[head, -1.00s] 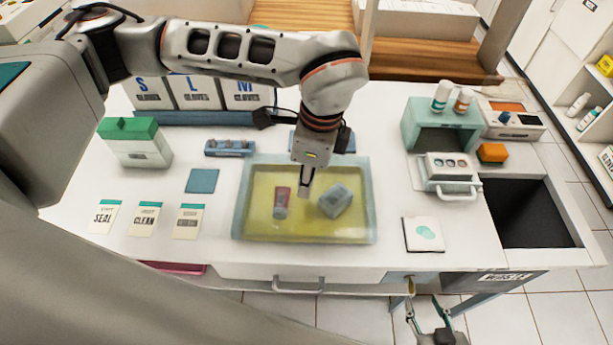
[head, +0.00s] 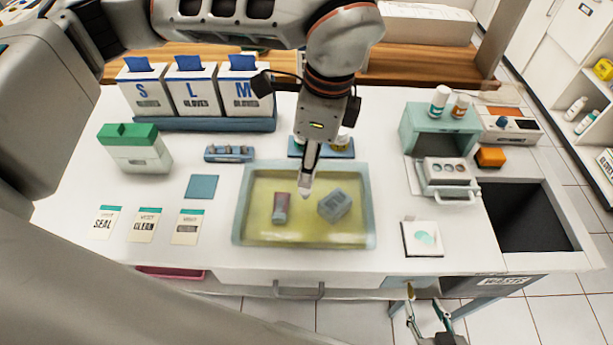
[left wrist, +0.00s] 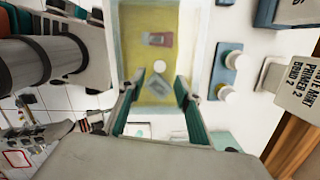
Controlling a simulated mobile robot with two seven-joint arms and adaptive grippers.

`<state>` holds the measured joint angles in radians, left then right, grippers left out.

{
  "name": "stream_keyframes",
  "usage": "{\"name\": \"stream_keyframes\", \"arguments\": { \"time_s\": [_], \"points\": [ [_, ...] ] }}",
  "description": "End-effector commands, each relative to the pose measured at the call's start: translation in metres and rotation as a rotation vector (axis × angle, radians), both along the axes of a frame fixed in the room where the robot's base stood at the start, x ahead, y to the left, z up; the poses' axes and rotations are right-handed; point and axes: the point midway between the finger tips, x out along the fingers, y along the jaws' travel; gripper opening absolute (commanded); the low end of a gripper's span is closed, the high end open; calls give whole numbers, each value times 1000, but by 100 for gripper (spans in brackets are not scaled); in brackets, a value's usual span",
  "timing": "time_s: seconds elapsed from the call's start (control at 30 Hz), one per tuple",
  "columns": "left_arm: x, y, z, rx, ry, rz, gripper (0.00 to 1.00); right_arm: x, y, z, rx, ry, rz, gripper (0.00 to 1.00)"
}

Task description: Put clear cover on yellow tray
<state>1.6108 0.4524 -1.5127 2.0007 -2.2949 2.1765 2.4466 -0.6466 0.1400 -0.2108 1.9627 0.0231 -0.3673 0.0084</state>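The yellow tray (head: 262,232) sits at the middle of the worktop with a small pink-and-grey item (head: 281,208) and a grey block (head: 334,205) inside. A pale, see-through bluish border (head: 368,200) frames it; this looks like the clear cover lying over the tray, but how it is seated is unclear. My left gripper (head: 306,192) points down above the tray. My right gripper (head: 427,314) is open and empty, low in front of the table's front edge.
Glove boxes (head: 190,88) stand behind left, and a green-lidded box (head: 135,148) stands at left. Pouches (head: 145,225) lie left of the tray. A teal stand (head: 425,142) with bottles is at right, beside the dark waste opening (head: 525,215). A white pad (head: 422,238) lies right of the tray.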

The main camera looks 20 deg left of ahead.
Motion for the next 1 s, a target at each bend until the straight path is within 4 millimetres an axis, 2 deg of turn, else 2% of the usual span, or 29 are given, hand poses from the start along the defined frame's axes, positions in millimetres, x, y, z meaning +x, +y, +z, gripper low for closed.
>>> {"name": "stream_keyframes", "arguments": {
  "time_s": [0.1, 0.33, 1.0],
  "points": [
    [1, -3, 24, -1, -3, 2, 34, 0, 0, -1, -1, 2, 1, 40],
    [1, -6, 49, 0, -2, 0, 34, 0, 0, -1, -2, 2, 2, 40],
    [1, -6, 53, 0, 1, 1, 34, 1, 1, 2, 0, -3, 1, 40]
  ]
}}
